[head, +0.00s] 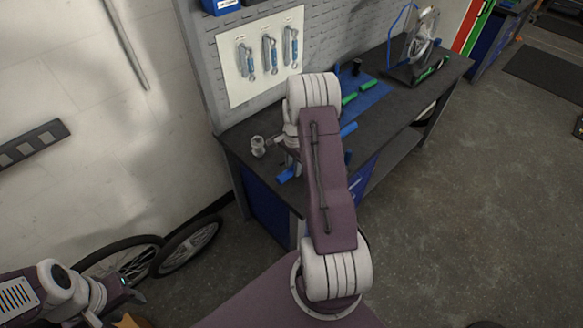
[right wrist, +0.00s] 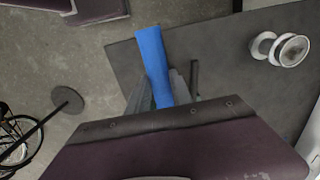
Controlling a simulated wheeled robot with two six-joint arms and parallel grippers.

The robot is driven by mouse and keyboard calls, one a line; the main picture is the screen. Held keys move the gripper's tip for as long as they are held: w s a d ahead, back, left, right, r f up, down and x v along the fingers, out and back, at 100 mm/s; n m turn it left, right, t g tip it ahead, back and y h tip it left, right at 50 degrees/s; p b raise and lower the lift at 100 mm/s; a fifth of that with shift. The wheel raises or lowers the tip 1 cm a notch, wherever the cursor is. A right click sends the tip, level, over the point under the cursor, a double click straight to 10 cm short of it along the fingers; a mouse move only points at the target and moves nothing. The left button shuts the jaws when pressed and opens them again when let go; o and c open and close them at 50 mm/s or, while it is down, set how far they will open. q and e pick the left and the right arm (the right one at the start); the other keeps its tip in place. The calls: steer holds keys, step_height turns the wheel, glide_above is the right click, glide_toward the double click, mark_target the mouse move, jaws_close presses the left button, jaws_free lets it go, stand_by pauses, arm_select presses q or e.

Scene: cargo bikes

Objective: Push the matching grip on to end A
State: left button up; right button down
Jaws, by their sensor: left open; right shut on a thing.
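My right gripper (right wrist: 160,88) is shut on a blue grip (right wrist: 151,52), seen in the right wrist view. The grip sticks out beyond the fingers, over the bench edge. In the head view the blue grip (head: 285,176) shows at the bench's near left edge, and my right arm covers most of that gripper. Two green grips (head: 367,85) lie on a blue mat, and another blue piece (head: 348,129) shows just right of my arm. I cannot make out end A; my arm may hide it. My left gripper (head: 124,283) is at the lower left, open and away from the bench.
A silver round fitting (head: 258,147) stands at the bench's left end; it also shows in the right wrist view (right wrist: 281,48). A wheel on a stand (head: 423,40) is at the bench's far end. Bike wheels (head: 188,246) lean by the wall.

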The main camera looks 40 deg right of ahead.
steer(key=shift+d, duration=0.55)
steer(key=shift+w+d, duration=0.1)
steer(key=shift+d, duration=0.25)
stand_by(0.8)
steer(key=c, duration=1.1)
jaws_free()
steer(key=shift+o, duration=0.2)
steer(key=shift+d, duration=0.1)
step_height(320, 180, up, 9)
steer(key=shift+d+r+b, duration=0.1)
steer(key=shift+b, duration=0.8)
